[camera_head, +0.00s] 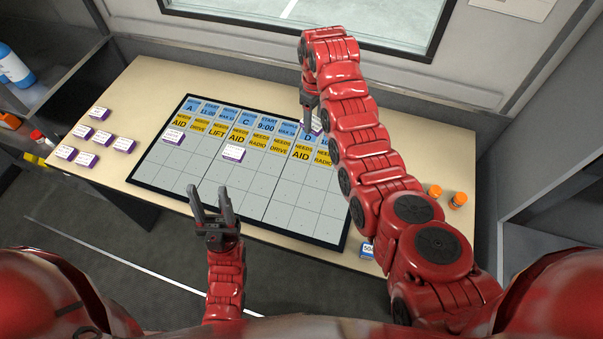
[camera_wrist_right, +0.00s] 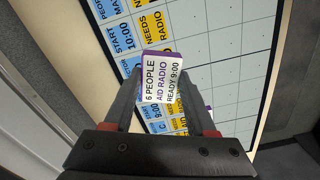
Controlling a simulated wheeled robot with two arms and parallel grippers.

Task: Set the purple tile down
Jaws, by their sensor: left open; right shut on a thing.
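The purple tile (camera_wrist_right: 163,78) has a white face reading "6 PEOPLE AID RADIO READY 9:00". My right gripper (camera_wrist_right: 162,90) is shut on it, with a finger on each side. In the head view the tile (camera_head: 317,125) is mostly hidden by my right gripper (camera_head: 308,112), over the top rows of the board near its D section. I cannot tell whether the tile touches the board (camera_head: 210,172). My left gripper (camera_head: 208,198) is open and empty, near the board's front edge.
Two other purple tiles lie on the board, one at left (camera_head: 174,135) and one nearer the middle (camera_head: 233,153). Several more tiles (camera_head: 101,137) lie on the table (camera_head: 150,85) left of the board. Orange-capped containers (camera_head: 435,190) stand at right. The board's lower cells look empty.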

